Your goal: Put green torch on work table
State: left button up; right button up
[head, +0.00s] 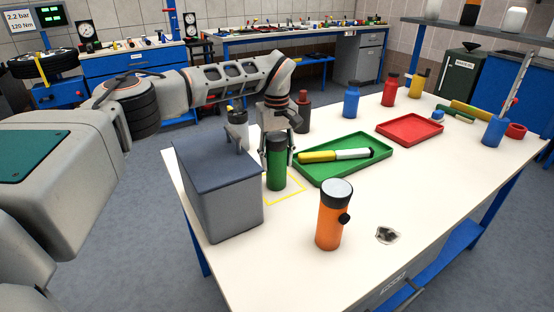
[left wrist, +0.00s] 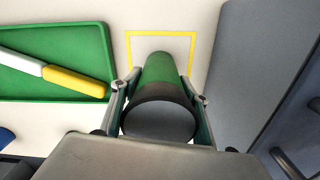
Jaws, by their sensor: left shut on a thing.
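The green torch (head: 277,168) stands upright within or just above the yellow square outline (head: 291,194) on the white work table (head: 386,201). I cannot tell whether its base touches the table. My left gripper (head: 277,146) comes from above and is shut around the torch's dark upper end. In the left wrist view the torch (left wrist: 160,72) lies between both fingers (left wrist: 160,105), its dark round end facing the camera, with the yellow outline (left wrist: 161,35) around its far end. My right gripper is not in view.
A grey-blue box (head: 222,195) stands close left of the torch. An orange torch (head: 333,217) stands nearer the front. A red tray (head: 409,132) and several bottles stand farther back.

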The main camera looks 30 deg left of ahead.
pick_arm(q)
jog(key=o, duration=1.3)
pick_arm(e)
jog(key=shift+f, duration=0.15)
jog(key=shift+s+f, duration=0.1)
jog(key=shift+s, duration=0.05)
pick_arm(q)
notch_tip(320, 180, up, 12)
jog(key=shift+f+p, duration=0.25)
jog(key=shift+p, duration=0.55)
jog(key=shift+r, duration=0.3)
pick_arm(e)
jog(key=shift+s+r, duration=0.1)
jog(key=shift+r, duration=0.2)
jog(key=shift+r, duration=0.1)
